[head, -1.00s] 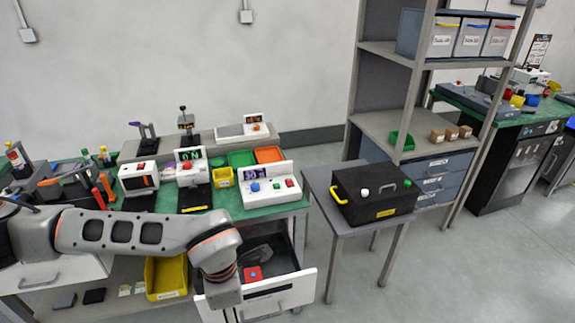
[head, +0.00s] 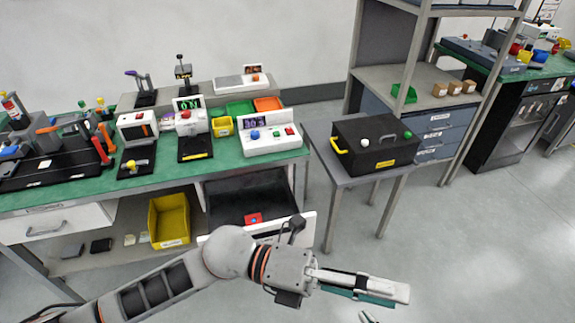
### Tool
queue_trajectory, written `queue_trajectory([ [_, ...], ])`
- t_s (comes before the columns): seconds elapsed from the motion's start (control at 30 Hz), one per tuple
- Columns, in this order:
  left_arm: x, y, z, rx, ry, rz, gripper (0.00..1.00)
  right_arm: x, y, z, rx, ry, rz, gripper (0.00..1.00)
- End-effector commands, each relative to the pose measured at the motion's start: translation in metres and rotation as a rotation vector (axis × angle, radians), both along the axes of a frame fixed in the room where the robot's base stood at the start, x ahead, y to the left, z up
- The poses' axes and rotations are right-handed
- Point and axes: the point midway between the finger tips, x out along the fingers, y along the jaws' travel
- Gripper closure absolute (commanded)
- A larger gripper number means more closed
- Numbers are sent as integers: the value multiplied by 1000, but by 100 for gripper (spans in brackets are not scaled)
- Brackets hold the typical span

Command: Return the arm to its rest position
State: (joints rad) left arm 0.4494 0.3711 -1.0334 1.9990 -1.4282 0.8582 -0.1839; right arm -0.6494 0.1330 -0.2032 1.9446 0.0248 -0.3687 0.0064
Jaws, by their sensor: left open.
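My left arm reaches in from the lower left of the head view. Its gripper (head: 385,292) is over the bare floor in front of the workbench, pointing right, open and with nothing seen in it. A small fingertip at the bottom edge, seemingly of my right gripper (head: 368,317), shows just below and left of it. The rest of that gripper is outside the picture. The open drawer (head: 300,222) under the bench is partly hidden behind my left arm. A red block with a blue spot (head: 253,218) lies in it.
The green workbench (head: 235,158) carries several devices and bins. A yellow bin (head: 170,220) stands on its lower shelf. To the right, a black box with a yellow handle (head: 375,143) sits on a grey side table (head: 340,178). The floor (head: 470,250) at right is clear.

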Motion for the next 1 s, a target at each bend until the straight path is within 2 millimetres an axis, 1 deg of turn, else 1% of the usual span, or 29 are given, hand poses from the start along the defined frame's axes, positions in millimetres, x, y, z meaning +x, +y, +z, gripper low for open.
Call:
queue_trajectory([
  [0.03, 15, 1, 7, -72, 113, 74, 41, -1, 1, -5, 1, 1, 2, 100],
  [0.07, 27, 3, 13, -113, 179, 121, 41, -1, 1, -7, 2, 1, 2, 100],
  [0.13, 58, 14, 19, -201, 335, 236, 41, -1, 2, -10, 3, 1, 3, 100],
  [0.17, 72, 20, 18, -236, 404, 288, 41, -2, 2, -12, 3, 2, 3, 100],
  [0.2, 91, 31, 13, -277, 495, 357, 41, -2, 2, -14, 3, 2, 3, 100],
  [0.23, 106, 41, 8, -308, 566, 411, 41, -2, 3, -16, 4, 3, 4, 100],
  [0.27, 120, 51, 0, -335, 637, 464, 41, -2, 3, -17, 4, 3, 4, 100],
  [0.3, 138, 66, -13, -369, 732, 538, 41, -2, 3, -19, 4, 3, 4, 100],
  [0.33, 150, 79, -25, -391, 801, 593, 41, -3, 3, -21, 4, 4, 5, 100],
  [0.37, 160, 91, -38, -411, 868, 646, 41, -3, 3, -22, 4, 4, 5, 100],
  [0.4, 172, 108, -57, -433, 953, 711, 41, -3, 3, -24, 4, 4, 5, 100],
  [0.47, 184, 133, -88, -459, 1073, 807, 41, -3, 3, -26, 4, 5, 6, 100],
  [0.5, 190, 149, -110, -472, 1149, 868, 41, -4, 3, -28, 4, 5, 6, 100],
  [0.57, 194, 173, -144, -488, 1259, 956, 41, -4, 3, -30, 5, 6, 6, 100],
  [0.6, 193, 189, -167, -494, 1329, 1011, 41, -4, 3, -32, 5, 6, 6, 100],
  [0.67, 189, 211, -201, -503, 1433, 1093, 41, -4, 3, -33, 6, 6, 7, 100],
  [0.7, 184, 226, -224, -505, 1499, 1146, 41, -5, 4, -35, 6, 6, 7, 100],
  [0.73, 179, 237, -241, -506, 1547, 1184, 41, -5, 4, -35, 6, 6, 7, 100],
  [0.77, 173, 248, -258, -506, 1595, 1223, 41, -5, 4, -36, 6, 6, 7, 100],
  [0.8, 164, 261, -280, -506, 1659, 1272, 41, -5, 4, -38, 6, 6, 7, 100],
  [0.87, 147, 280, -311, -503, 1749, 1341, 41, -5, 4, -39, 7, 8, 8, 100],
  [0.9, 136, 292, -330, -499, 1802, 1384, 41, -6, 4, -41, 7, 8, 8, 100],
  [1.0, 107, 315, -367, -488, 1916, 1472, 41, -6, 5, -43, 7, 10, 8, 100],
])
